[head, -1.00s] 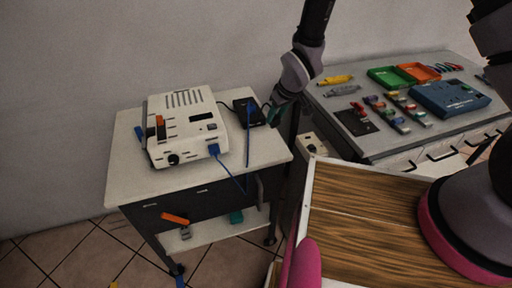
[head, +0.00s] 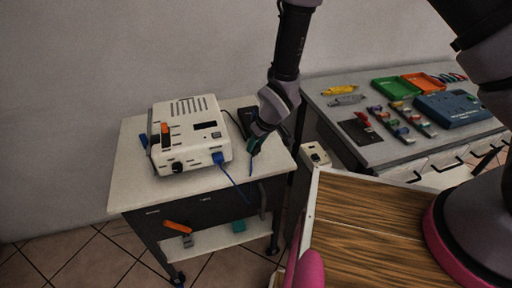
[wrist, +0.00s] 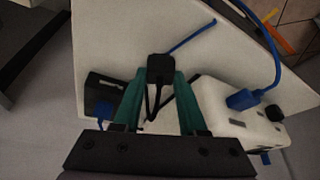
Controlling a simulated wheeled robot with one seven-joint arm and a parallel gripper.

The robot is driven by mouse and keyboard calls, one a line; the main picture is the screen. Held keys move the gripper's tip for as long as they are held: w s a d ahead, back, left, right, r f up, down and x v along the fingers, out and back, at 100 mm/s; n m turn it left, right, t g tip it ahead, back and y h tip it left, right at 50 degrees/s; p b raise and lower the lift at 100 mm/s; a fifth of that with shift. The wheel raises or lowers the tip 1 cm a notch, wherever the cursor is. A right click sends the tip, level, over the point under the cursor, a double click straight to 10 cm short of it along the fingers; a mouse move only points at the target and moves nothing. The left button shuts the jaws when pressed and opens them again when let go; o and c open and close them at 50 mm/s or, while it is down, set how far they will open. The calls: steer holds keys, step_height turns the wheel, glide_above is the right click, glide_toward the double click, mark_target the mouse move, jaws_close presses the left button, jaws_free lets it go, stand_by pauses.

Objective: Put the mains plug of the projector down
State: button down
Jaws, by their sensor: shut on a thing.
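The white projector (head: 189,138) sits on the pale top of a small trolley (head: 133,192), and it also shows at the right in the wrist view (wrist: 238,118). My gripper (head: 254,146) is over the right part of that top, right of the projector. In the wrist view its green fingers (wrist: 160,82) are shut on a black plug (wrist: 160,66), apparently the mains plug, with a black cord (wrist: 153,101) looping below it. The plug is hidden in the head view. Whether it touches the top I cannot tell.
A black box (wrist: 104,91) lies on the trolley top beside my gripper. A blue cable (head: 235,184) runs from the projector's blue connector (head: 218,158) over the front edge. A grey bench (head: 382,150) with trays stands right. The trolley's front left top is clear.

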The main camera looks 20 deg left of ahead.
steer(key=shift+f, duration=0.75)
steer(key=shift+c, duration=2.3)
jaws_free()
steer(key=shift+f, duration=0.1)
